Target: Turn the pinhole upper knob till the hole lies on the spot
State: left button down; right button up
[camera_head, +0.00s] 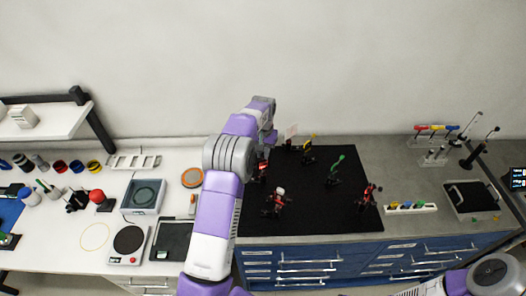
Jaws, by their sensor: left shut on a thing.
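My left gripper (268,140) is at the back left of the black breadboard (315,215), at the end of my purple and white arm. It is shut on a small part there, which I take to be the pinhole upper knob. The fingertips and the knob are too small to make out. A red and black mount (262,172) stands just below the gripper, partly hidden by my arm, and seems to be the pinhole mount. The hole and the spot cannot be made out. My right gripper is out of view.
Other mounts stand on the breadboard: red and white (277,200), yellow-topped (308,149), green-topped (335,168) and red (370,195). A pale card (291,131) stands at the back. A white tray (410,208) lies to the right. The breadboard's front middle is clear.

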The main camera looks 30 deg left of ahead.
pick_arm(q)
jog(key=n, duration=0.7)
jog(key=shift+p, duration=0.3)
jog(key=n, duration=0.7)
jog(key=shift+n, duration=0.3)
jog(key=n, duration=0.3)
jog(key=shift+n, duration=0.3)
jog(key=n, duration=0.3)
jog(key=shift+f+n, duration=0.1)
jog(key=shift+n, duration=0.2)
jog(key=n, duration=0.3)
jog(key=shift+n, duration=0.3)
jog(key=shift+s+n, duration=0.1)
jog(key=shift+n, duration=1.6)
